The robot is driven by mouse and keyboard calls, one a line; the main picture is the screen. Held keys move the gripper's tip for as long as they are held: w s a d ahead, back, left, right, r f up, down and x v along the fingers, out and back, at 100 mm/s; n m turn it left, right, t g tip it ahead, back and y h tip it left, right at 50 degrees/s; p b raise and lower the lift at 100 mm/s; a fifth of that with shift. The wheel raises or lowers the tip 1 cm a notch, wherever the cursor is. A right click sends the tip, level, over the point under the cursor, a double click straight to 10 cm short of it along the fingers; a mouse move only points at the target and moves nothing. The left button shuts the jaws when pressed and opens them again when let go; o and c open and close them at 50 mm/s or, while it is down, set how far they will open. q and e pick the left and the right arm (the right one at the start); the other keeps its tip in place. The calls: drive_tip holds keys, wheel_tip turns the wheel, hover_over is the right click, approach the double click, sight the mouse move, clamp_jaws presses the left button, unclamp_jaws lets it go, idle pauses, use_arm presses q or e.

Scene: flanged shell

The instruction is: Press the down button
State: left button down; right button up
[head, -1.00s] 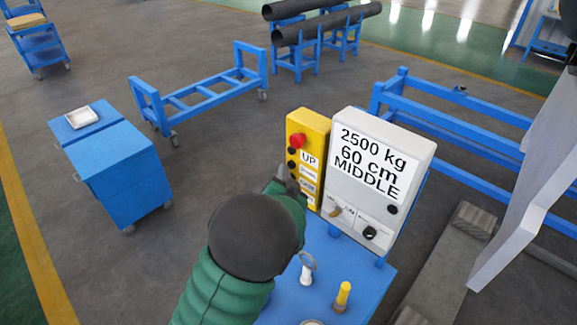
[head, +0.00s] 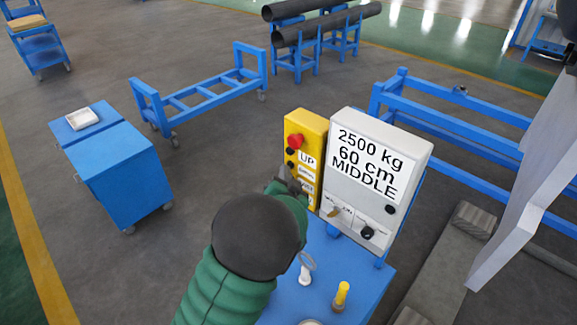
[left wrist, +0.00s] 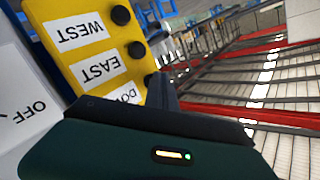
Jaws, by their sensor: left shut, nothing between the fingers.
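The yellow button box (head: 314,127) stands upright at the centre of the head view, with a red knob (head: 295,141) at its top and black buttons below. An UP label shows there; lower labels are too small to read or partly covered. My left gripper (head: 289,178) is shut and empty at the box's lower left front. In the left wrist view the box (left wrist: 65,15) appears upside down with labels WEST, EAST and a partly hidden DOWN label (left wrist: 128,94). The finger (left wrist: 160,75) overlaps the black button beside DOWN; I cannot tell whether it touches.
A light grey box (head: 415,150) reading "2500 kg 60 cm MIDDLE" stands right beside the yellow box. The blue stand (head: 375,285) below holds a yellow-topped peg (head: 341,296) and a white ringed piece (head: 306,269). A blue cabinet (head: 125,165) stands left; open floor lies between.

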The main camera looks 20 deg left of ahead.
use_arm(q)
drive_tip(key=shift+w+d+r, duration=0.1)
drive_tip(key=shift+w, duration=0.05)
drive_tip(key=shift+w+d, duration=0.1)
drive_tip(key=shift+w, duration=0.05)
idle(0.5)
drive_tip(key=shift+w+d+r, duration=0.15)
drive_tip(key=shift+w+r, duration=0.15)
drive_tip(key=shift+w, duration=0.05)
idle(0.8)
